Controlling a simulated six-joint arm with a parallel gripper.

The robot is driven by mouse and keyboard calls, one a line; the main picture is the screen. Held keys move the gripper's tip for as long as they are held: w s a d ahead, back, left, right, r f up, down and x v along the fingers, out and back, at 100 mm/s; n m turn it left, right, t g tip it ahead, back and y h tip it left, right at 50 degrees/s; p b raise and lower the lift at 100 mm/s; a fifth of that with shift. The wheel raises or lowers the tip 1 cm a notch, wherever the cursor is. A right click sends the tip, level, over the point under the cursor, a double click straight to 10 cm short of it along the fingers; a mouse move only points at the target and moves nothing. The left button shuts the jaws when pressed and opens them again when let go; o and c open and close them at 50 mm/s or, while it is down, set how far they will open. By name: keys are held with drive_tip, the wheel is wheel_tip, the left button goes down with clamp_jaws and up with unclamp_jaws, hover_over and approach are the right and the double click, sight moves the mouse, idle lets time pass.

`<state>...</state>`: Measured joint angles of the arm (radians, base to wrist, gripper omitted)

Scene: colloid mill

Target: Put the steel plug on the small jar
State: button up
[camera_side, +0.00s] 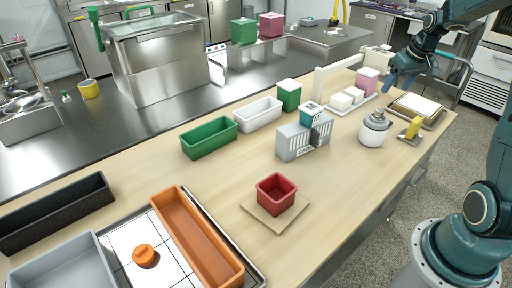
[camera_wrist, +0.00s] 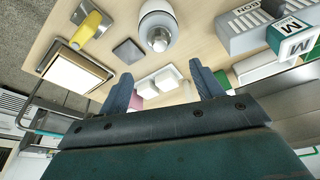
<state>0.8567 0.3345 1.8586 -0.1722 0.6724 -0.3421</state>
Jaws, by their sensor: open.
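A round white jar (camera_side: 373,136) stands on the wooden table, right of the middle in the side view. A steel piece with a small knob (camera_side: 377,116), which looks like the plug, is on its top; I cannot tell how it is seated. In the wrist view the white jar (camera_wrist: 158,12) is at the top middle, with the shiny steel knob (camera_wrist: 158,40) facing the camera. My gripper (camera_side: 388,86) is open and empty, above the table behind the jar. In the wrist view its fingers (camera_wrist: 161,70) are spread apart, short of the jar.
A dark square pad (camera_wrist: 128,50) lies beside the jar. A yellow block (camera_side: 413,127) and a framed white pad (camera_side: 416,105) are to its right. White blocks (camera_side: 341,102) and a pink block (camera_side: 367,80) stand behind it. A grey labelled block (camera_side: 294,142) is left; table in front is clear.

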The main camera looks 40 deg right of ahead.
drive_tip(key=shift+a, duration=0.1)
idle(0.5)
drive_tip(key=s+a+r+n, duration=0.1)
drive_tip(key=a+r, duration=0.2)
drive_tip(key=a, duration=0.4)
drive_tip(key=s+a+r+t, duration=0.1)
drive_tip(key=a+r, duration=0.2)
drive_tip(key=a, duration=0.4)
drive_tip(key=s+a+r+n, duration=0.1)
drive_tip(key=a+r, duration=0.3)
drive_tip(key=a, duration=0.3)
drive_tip(key=s+a+n+t+y, duration=0.1)
drive_tip(key=s+a+n, duration=0.1)
drive_tip(key=s+a, duration=1)
drive_tip(key=shift+s+f, duration=0.15)
drive_tip(key=shift+s, duration=0.3)
